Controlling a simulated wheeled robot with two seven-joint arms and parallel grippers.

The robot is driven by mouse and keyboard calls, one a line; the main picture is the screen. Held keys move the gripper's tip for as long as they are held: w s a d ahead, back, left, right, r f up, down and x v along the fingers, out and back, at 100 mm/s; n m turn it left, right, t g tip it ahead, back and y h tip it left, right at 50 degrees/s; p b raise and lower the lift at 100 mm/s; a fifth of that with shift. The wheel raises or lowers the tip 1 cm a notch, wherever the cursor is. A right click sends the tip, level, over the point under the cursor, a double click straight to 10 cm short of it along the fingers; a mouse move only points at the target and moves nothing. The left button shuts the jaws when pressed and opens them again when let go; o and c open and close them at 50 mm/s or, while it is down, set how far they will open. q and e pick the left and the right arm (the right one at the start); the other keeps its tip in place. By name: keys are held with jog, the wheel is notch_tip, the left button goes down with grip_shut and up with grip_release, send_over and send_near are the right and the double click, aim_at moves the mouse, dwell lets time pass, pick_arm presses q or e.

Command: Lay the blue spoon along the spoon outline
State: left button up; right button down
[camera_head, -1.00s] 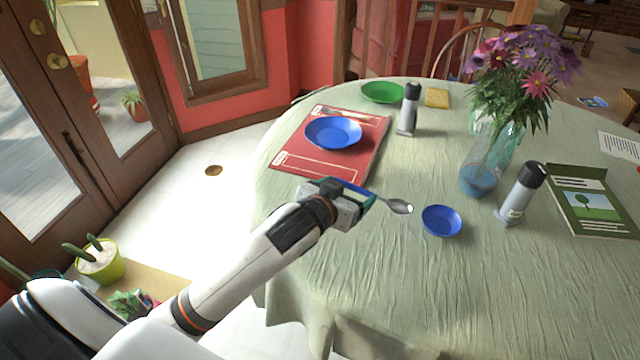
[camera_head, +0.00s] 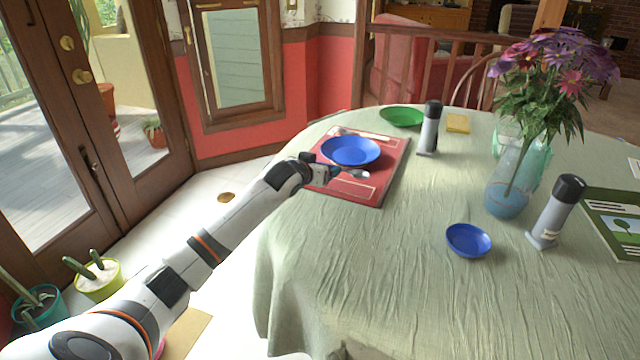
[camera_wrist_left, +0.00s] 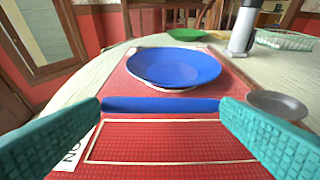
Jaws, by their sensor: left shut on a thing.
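My left gripper (camera_head: 326,172) is shut on the blue handle of the spoon, with its teal fingertips at the handle's two ends (camera_wrist_left: 160,106). The spoon (camera_wrist_left: 160,104) lies crosswise over the red mat; its grey bowl (camera_head: 358,174) sticks out to the right. I cannot tell whether the spoon touches the mat. The red mat (camera_head: 396,160) has a pale rectangular outline (camera_wrist_left: 165,120) on its near part, just nearer than the handle in the wrist view. Any spoon shape inside it is not clear. My right gripper is not in view.
A blue plate (camera_head: 350,150) sits on the mat just beyond the spoon. A green plate (camera_head: 402,117), grey shaker (camera_head: 429,130), second shaker (camera_head: 556,212), vase (camera_head: 512,180) and blue bowl (camera_head: 468,240) stand around it. The near tablecloth (camera_head: 400,290) is clear.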

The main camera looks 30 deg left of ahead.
aim_at(317, 189)
pick_arm(q)
jog(key=shift+f+b, duration=0.3)
jog(key=shift+f, duration=1.7)
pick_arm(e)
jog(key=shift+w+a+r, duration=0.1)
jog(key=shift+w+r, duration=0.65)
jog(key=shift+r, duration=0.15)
pick_arm(q)
jog(key=shift+d+f, duration=0.1)
jog(key=o, duration=0.8)
jog(key=shift+s+r, duration=0.25)
jog(key=shift+s, duration=0.15)
jog(key=p+v, duration=0.1)
jog(key=v, duration=1)
jog(key=shift+s+p, duration=0.1)
jog(key=shift+p, duration=0.3)
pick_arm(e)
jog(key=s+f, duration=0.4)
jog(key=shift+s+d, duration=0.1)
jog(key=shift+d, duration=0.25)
